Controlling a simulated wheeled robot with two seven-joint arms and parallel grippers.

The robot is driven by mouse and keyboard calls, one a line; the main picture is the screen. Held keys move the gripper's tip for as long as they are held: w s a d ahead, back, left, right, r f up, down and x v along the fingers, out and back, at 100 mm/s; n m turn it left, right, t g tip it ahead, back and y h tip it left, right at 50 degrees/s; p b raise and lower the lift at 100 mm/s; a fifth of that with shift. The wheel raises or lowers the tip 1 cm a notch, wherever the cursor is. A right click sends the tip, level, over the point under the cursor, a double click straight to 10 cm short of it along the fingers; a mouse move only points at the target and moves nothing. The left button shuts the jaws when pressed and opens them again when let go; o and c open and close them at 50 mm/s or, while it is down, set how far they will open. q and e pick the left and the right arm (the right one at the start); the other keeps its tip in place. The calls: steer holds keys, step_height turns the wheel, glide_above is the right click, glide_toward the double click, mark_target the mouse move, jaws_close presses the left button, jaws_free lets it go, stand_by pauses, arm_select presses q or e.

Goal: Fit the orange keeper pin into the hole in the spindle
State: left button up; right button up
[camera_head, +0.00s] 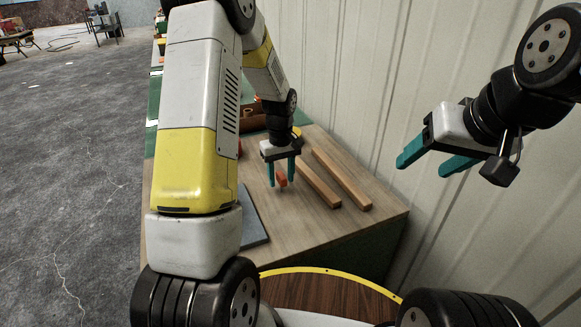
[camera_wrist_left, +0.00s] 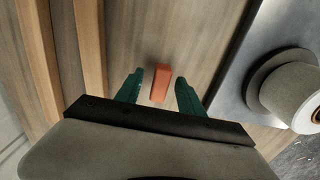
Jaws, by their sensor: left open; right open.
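The orange keeper pin (camera_head: 281,179) lies on the wooden table top, beside two wooden bars. In the left wrist view the pin (camera_wrist_left: 160,83) shows as a short orange block between the teal fingertips. My left gripper (camera_head: 280,184) points down at it, open; I cannot tell how far above the table the fingertips are. A grey cylindrical piece with a pale, holed end (camera_wrist_left: 284,88), which looks like the spindle, is on a metal plate at right in the left wrist view; my arm hides it in the head view. My right gripper (camera_head: 427,164) is open and empty, at right before the wall.
Two wooden bars (camera_head: 341,179) lie right of the pin on the table (camera_head: 345,220). A grey plate (camera_head: 252,217) lies to its left. A brown box (camera_head: 250,117) stands farther back. The corrugated wall (camera_head: 350,70) borders the right side. Bare table is around the pin.

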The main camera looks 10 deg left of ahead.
arm_select(q)
jaws_close()
steer(key=shift+r, duration=0.2)
